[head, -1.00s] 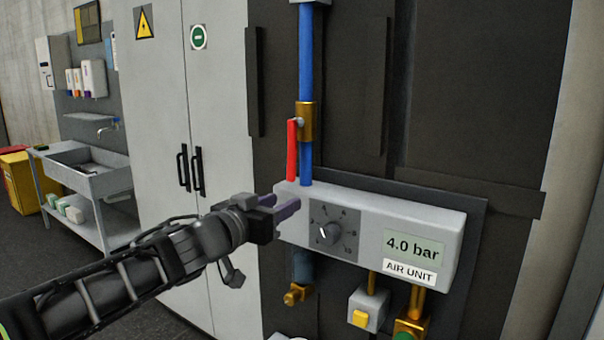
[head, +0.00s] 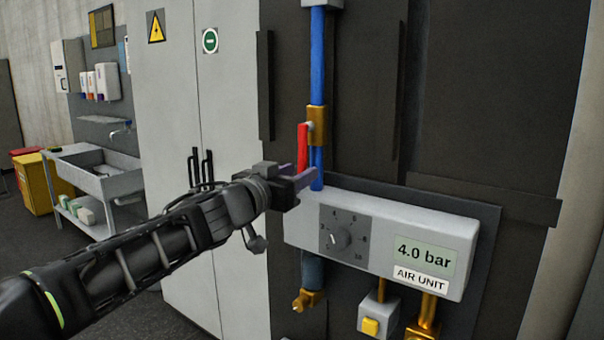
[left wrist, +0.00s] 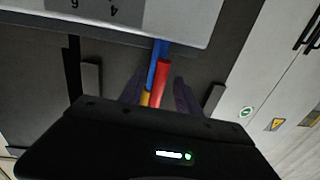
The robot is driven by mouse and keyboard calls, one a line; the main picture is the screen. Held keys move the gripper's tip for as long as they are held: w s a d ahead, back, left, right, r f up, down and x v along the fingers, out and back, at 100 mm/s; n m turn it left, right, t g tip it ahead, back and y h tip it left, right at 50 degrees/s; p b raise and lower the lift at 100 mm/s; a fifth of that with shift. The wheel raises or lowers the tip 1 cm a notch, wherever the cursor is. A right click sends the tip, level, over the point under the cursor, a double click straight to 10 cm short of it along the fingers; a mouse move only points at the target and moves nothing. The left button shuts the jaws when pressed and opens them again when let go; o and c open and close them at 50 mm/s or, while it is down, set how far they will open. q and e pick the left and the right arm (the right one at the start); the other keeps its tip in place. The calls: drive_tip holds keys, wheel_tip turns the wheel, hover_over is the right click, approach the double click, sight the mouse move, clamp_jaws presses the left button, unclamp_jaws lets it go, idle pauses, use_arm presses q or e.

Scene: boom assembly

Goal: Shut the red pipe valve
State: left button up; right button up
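The red valve handle (head: 302,147) hangs down beside the blue pipe (head: 317,60), from a brass valve body (head: 317,125). It runs parallel to the pipe. My left gripper (head: 304,178) is at the handle's lower end, just above the air unit. In the left wrist view the purple fingers (left wrist: 158,95) are spread apart, with the red handle (left wrist: 162,75) and the blue pipe (left wrist: 153,70) showing between them. I cannot tell whether a finger touches the handle. My right gripper is not in view.
The air unit (head: 300,226), with a dial (head: 340,238) and a 4.0 bar display, juts out just below my left gripper. A grey cabinet (head: 165,110) stands to the left, and a sink (head: 95,175) farther back. Dark wall panels lie behind the pipe.

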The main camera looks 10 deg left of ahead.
use_arm(q)
drive_tip(key=shift+x, duration=1.15)
drive_tip(key=shift+c, duration=0.2)
clamp_jaws()
idle(0.4)
